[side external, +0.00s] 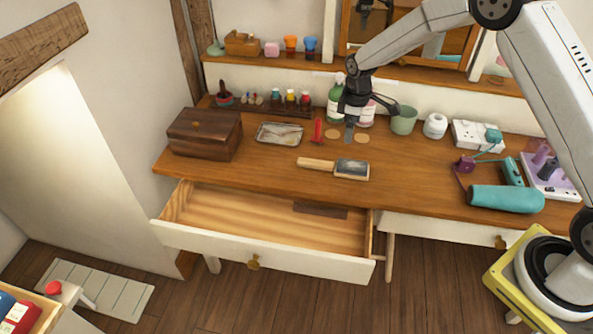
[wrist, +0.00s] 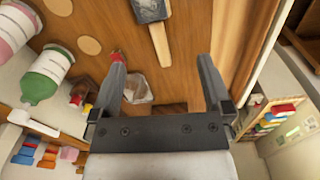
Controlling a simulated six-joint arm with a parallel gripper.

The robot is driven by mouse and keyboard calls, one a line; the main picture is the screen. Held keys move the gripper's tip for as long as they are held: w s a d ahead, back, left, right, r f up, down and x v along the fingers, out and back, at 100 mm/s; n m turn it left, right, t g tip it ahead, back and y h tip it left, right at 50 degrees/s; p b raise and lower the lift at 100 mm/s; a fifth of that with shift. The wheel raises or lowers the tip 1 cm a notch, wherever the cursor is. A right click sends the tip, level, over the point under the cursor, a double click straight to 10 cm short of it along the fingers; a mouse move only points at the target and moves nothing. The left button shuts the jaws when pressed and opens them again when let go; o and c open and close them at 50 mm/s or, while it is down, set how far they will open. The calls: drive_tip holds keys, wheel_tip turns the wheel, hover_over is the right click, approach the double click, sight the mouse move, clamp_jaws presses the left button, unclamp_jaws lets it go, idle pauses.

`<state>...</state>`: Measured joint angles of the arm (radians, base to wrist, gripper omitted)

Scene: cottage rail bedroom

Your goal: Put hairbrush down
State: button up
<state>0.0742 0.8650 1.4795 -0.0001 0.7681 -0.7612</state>
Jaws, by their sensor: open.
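The hairbrush (side external: 335,167) lies flat on the wooden dresser top (side external: 420,185), near its front edge. It has a light wooden handle pointing left and a dark rectangular head at the right. In the wrist view the hairbrush (wrist: 153,22) shows at the top, its dark head partly cut off by the frame edge. My gripper (side external: 349,135) hangs over the dresser top, behind the brush head and apart from it in the picture. In the wrist view my gripper (wrist: 163,85) has its two fingers spread wide with nothing between them.
An open, mostly empty drawer (side external: 265,256) juts out below. A dark wooden box (side external: 205,134), a metal tray (side external: 279,133) and a red item (side external: 318,131) are to the left. A green bottle (side external: 335,102) and green cup (side external: 403,120) stand behind; a teal hairdryer (side external: 505,198) lies right.

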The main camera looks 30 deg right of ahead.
drive_tip(key=s+a+r+m+t, duration=0.1)
drive_tip(key=s+r+m, duration=0.3)
drive_tip(key=s, duration=0.8)
drive_tip(key=s+a+r+m+t, duration=0.1)
drive_tip(key=s+a+r+m, duration=0.2)
drive_tip(key=s, duration=0.9)
drive_tip(key=shift+s+r+m, duration=0.4)
drive_tip(key=shift+r, duration=0.4)
